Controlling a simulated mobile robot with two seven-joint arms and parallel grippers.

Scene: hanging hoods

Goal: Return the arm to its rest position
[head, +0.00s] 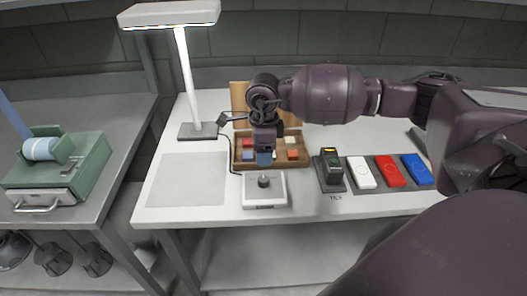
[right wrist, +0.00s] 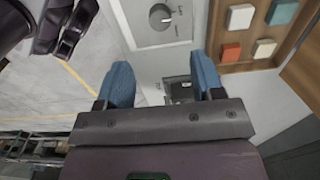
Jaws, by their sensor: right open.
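My right arm reaches in from the right of the head view, over the white table (head: 310,212). Its gripper (head: 264,158) points down in front of the wooden tray, above and behind the white knob box. In the right wrist view the two blue fingers of my right gripper (right wrist: 164,84) stand wide apart with nothing held between them. My left gripper is in neither view.
The wooden tray (head: 236,160) holds several coloured blocks. The white box with a dark knob (head: 265,198) stands in front of it. A lit lamp (head: 186,75) stands at left. A dark device (head: 330,172) and white, red and blue units (head: 391,172) sit at right.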

